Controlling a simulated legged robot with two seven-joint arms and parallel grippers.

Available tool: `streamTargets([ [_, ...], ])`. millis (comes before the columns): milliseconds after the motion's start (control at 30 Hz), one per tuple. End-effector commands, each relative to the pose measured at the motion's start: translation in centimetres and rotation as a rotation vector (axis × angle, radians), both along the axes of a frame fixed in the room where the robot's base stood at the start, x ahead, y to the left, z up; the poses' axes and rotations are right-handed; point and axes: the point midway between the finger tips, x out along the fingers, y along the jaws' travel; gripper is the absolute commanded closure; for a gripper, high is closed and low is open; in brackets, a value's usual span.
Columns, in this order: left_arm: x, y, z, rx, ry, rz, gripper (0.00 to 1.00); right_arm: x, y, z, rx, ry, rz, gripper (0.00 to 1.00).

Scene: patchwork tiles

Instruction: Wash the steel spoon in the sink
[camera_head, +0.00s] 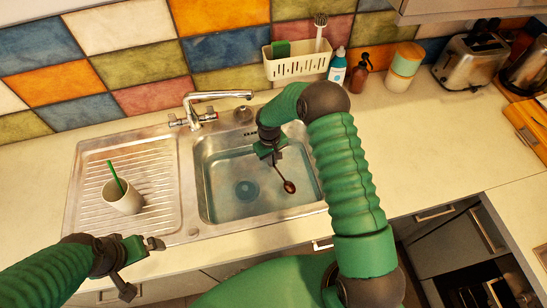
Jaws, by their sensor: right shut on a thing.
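The steel spoon (288,186) hangs in my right gripper (273,158) over the right part of the sink basin (215,205). Its dark bowl points down and to the right, and the handle end is hidden in the jaws. My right gripper is shut on it. The basin looks bluish, as if it holds water, with a round drain (247,190) at the bottom. I cannot tell whether the spoon touches the water. The faucet (217,97) stands behind the basin; no stream shows. My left gripper (141,268) is open and empty at the counter's front edge.
A white cup (122,197) with a green stick stands on the drainboard (90,190). A toaster (470,60) is at the right. An open drawer (465,285) is below. Counter right of the sink is clear.

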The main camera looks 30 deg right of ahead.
Motion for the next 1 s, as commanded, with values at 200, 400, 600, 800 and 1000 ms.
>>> streamTargets([
  [200, 0.0, 0.1, -2.3, 0.0, 0.0, 0.002, 0.0, 0.0, 0.1, -3.1, 0.001, -0.001, 0.001, 1.0],
  [400, 0.0, 0.1, -4.0, 0.0, 0.0, 0.002, 0.0, -0.1, -0.4, -5.7, 0.006, 0.0, 0.0, 1.0],
  [600, 0.0, 0.1, -5.3, 0.0, 0.0, 0.001, 0.0, 0.0, -0.3, -7.6, 0.006, -0.001, 0.0, 1.0],
  [800, 0.0, 0.1, -5.8, 0.0, 0.0, 0.001, 0.0, 0.0, 0.0, -8.2, 0.002, -0.001, 0.001, 1.0],
  [1000, 0.0, 0.1, -5.7, 0.0, 0.0, 0.001, 0.0, 0.0, 0.0, -8.2, 0.001, -0.001, 0.001, 1.0],
])
